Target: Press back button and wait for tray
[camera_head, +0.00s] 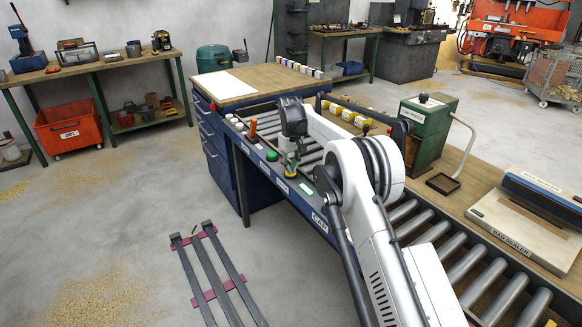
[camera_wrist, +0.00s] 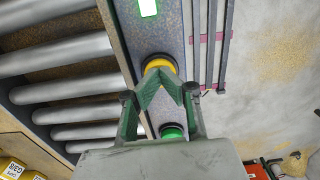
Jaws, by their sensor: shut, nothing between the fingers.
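My gripper (camera_head: 291,163) is shut and empty, pointing down at the button rail on the front of the roller conveyor. In the wrist view my gripper's fingertips (camera_wrist: 167,78) meet at the near edge of a round yellow button (camera_wrist: 158,63) in a dark ring. The yellow button also shows under the fingers in the head view (camera_head: 290,175). I cannot tell whether they touch it. A green button (camera_wrist: 172,131) lies farther along the rail, partly behind the fingers; it also shows in the head view (camera_head: 272,156). The labels are too small to tell which is the back button.
The conveyor rollers (camera_head: 403,211) near my arm look bare. A green machine (camera_head: 428,125) with a small dark square tray (camera_head: 443,183) and a bag sealer (camera_head: 530,215) stand behind them. Dark rails (camera_head: 213,262) lie on the floor; open floor surrounds them.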

